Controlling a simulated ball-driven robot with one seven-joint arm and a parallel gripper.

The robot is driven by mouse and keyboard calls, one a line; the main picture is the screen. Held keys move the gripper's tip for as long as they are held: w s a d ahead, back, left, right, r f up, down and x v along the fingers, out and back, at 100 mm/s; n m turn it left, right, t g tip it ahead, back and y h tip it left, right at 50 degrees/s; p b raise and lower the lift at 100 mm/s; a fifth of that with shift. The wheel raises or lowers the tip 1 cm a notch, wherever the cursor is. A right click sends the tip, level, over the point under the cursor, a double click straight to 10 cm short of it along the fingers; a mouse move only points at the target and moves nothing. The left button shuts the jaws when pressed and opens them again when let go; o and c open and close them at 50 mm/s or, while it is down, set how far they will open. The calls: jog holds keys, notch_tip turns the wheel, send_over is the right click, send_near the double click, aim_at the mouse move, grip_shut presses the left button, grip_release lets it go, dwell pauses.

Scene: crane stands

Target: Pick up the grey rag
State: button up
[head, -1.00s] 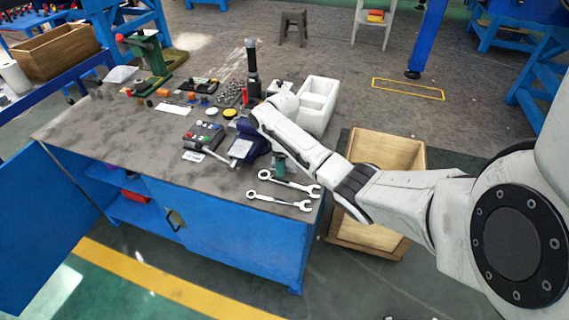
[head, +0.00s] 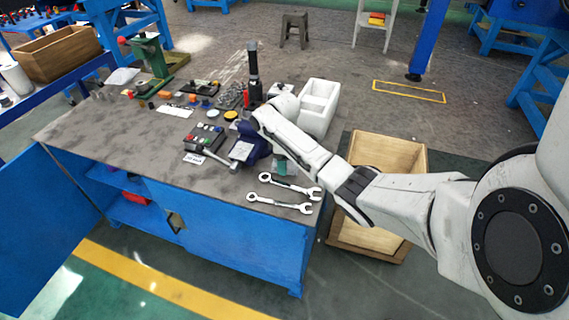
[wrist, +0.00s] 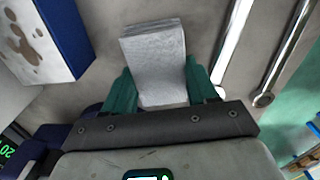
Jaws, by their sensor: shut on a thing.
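The grey rag (wrist: 155,50) is a light grey folded block in the wrist view. It lies between the two green fingers of my gripper (wrist: 158,78), which is shut on it with a finger at each side. Dark grey worktop shows around the rag, and I cannot tell whether it touches the top. In the head view my gripper (head: 284,168) is over the right end of the workbench (head: 100,125), mostly behind my arm. The rag is hidden there.
Two wrenches (head: 290,186) lie close by, in front of my gripper. A white bin (head: 318,105) stands behind, and a wooden crate (head: 388,150) is on the floor to the right.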

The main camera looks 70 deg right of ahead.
jog(key=shift+r, duration=0.45)
notch_tip(320, 180, up, 2)
jog(key=shift+r, duration=0.2)
jog(key=s+r, duration=0.1)
jog(key=s+d+r, duration=0.1)
jog(key=r, duration=0.1)
jog(key=s+r, duration=0.2)
jog(key=shift+d+p, duration=0.25)
jog(key=shift+p, duration=0.1)
jog(key=s+d+r+p, duration=0.2)
jog(key=s+d+r, duration=0.1)
jog(key=s, duration=0.6)
jog(key=shift+r+p, duration=0.3)
jog(key=shift+r, duration=0.55)
jog(key=shift+s+d, duration=0.1)
